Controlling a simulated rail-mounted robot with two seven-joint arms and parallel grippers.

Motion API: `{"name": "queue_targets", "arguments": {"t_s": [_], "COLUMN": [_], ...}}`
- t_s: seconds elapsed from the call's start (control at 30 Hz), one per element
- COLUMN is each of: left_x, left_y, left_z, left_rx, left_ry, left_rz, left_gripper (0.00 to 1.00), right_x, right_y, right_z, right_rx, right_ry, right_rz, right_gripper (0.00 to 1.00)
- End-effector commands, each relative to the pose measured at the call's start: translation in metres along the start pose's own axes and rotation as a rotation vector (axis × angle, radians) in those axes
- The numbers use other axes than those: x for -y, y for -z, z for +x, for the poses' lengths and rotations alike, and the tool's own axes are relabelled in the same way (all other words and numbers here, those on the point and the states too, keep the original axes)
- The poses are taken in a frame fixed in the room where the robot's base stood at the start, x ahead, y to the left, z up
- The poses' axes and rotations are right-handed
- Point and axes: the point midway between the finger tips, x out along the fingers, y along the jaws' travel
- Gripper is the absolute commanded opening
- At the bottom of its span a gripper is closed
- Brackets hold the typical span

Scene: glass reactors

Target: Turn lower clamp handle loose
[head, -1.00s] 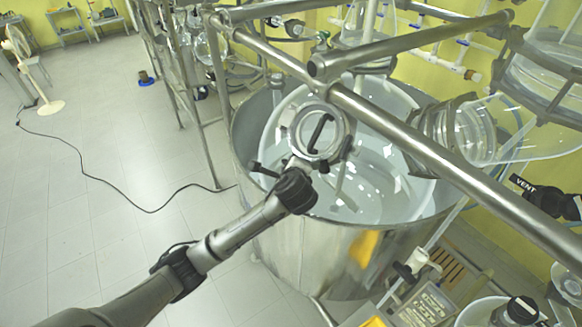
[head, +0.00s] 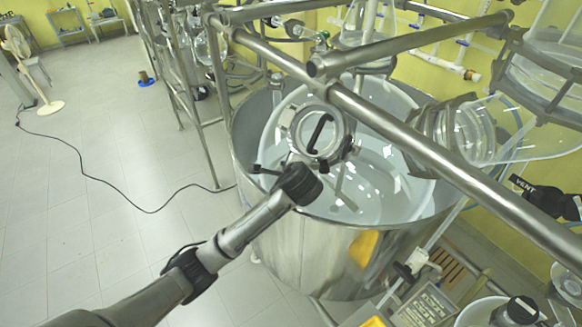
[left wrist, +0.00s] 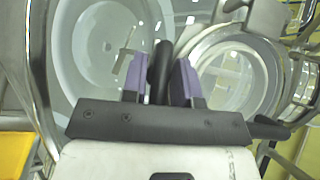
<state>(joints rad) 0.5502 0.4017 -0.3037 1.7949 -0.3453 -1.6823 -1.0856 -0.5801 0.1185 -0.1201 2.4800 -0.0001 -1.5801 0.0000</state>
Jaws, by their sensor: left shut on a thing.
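The round metal clamp ring (head: 318,130) with a clear glass centre stands at the front of the vessel. My left arm reaches it from below left in the head view, and its wrist hides most of the gripper there. In the left wrist view my left gripper (left wrist: 160,78) has purple fingers on both sides of a black clamp handle (left wrist: 161,62) and is shut on it. The clamp ring also shows right of the fingers in the left wrist view (left wrist: 287,80). The handle's lower end is hidden by the gripper body. My right gripper is not in view.
A large steel tub (head: 290,245) surrounds the glass vessel. A steel rail (head: 430,150) crosses above and right of the clamp. A second black lever (left wrist: 268,127) lies right of the fingers in the left wrist view. Open floor (head: 110,190) lies to the left.

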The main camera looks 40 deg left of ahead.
Motion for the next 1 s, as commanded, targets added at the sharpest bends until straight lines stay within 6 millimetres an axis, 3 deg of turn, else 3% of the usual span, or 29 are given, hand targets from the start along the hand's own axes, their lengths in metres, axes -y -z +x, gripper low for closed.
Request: {"name": "queue_targets", "arguments": {"t_s": [0.17, 0.43, 0.57, 0.93, 1.0], "left_x": [0.000, 0.000, -0.001, -0.001, 0.002], "left_y": [-0.001, 0.000, 0.001, 0.001, 0.001], "left_z": [0.001, -0.001, -0.011, -0.084, -0.099], "left_rx": [0.002, 0.000, -0.001, -0.003, -0.005], "left_ry": [-0.001, 0.000, 0.003, 0.004, 0.001], "left_rz": [0.001, 0.001, 0.000, -0.002, -0.001], "left_gripper": [0.41, 0.41, 0.41, 0.41, 0.41], "right_x": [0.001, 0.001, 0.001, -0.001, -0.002], "right_y": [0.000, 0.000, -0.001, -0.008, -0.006], "right_z": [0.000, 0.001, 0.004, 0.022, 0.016], "right_rx": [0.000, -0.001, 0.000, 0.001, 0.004], "right_ry": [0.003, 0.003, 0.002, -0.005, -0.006], "right_rz": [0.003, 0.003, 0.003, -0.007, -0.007], "right_gripper": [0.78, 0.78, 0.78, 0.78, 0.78]}}
